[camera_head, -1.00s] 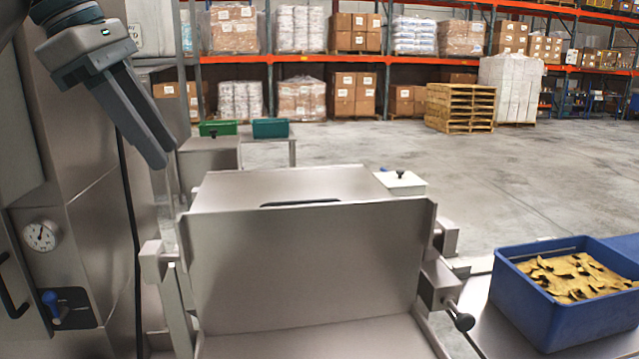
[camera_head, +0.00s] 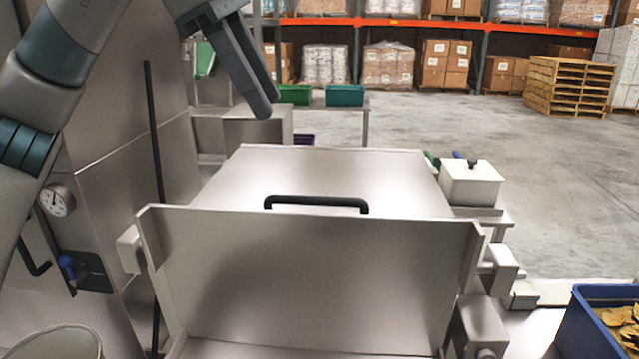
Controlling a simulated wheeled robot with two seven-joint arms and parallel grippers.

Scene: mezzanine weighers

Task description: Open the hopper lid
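The hopper lid (camera_head: 350,178) is a flat steel panel lying closed, behind an upright steel plate (camera_head: 310,275) at the hopper's front. My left gripper (camera_head: 268,106) hangs above and beyond the lid's far left part in the picture, pointing down and to the right. Its fingers look together, with nothing between them, and it appears apart from the lid and handle. My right gripper is not in view.
A steel cabinet with a gauge (camera_head: 57,201) and blue-handled valve (camera_head: 68,266) stands at left. A white box (camera_head: 471,186) sits right of the lid. A blue bin (camera_head: 590,335) of yellowish pieces is at lower right. Open floor lies behind, before pallet racks.

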